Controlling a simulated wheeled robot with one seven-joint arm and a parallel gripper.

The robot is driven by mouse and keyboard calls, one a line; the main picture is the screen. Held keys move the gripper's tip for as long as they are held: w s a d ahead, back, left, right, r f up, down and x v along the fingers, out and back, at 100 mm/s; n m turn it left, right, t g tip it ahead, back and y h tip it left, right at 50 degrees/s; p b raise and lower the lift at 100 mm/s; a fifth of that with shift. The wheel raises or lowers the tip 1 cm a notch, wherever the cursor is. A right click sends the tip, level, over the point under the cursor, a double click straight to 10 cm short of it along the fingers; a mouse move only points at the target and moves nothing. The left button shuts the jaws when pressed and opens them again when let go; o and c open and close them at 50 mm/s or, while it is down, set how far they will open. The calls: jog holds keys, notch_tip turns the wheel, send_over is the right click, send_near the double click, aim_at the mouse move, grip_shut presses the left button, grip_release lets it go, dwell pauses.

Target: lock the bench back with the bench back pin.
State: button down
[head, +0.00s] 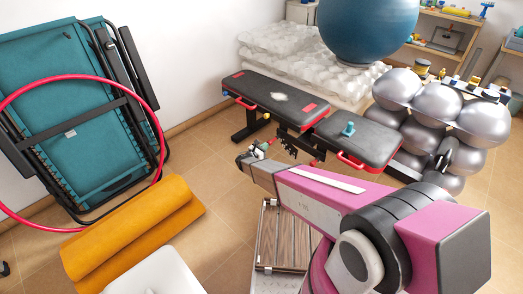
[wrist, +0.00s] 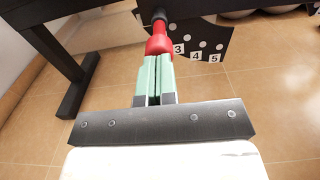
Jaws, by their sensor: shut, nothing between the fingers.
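The bench stands in the middle of the head view, with a long black pad (head: 268,94) on the left and a shorter black pad (head: 365,141) on the right. Both pads lie about flat. A black plate with holes and the numbers 3, 4 and 5 (wrist: 208,44) shows under the bench in the wrist view. A red pin-like part with a black end (wrist: 158,44) stands in front of this plate, straight beyond my fingertips. My gripper (wrist: 158,62) is shut and empty, its green fingers together. I cannot tell whether they touch the red part. My gripper is beside the bench (head: 260,151).
A black bench leg (wrist: 62,62) stands left of my gripper. A blue object (head: 348,129) lies on the shorter pad. Silver balls (head: 437,101) are stacked at right. A rolled orange mat (head: 135,228) and folded teal item (head: 75,135) are at left. Tiled floor is open between.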

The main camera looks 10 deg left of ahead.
dwell(0.3)
jog(key=shift+x, duration=0.8)
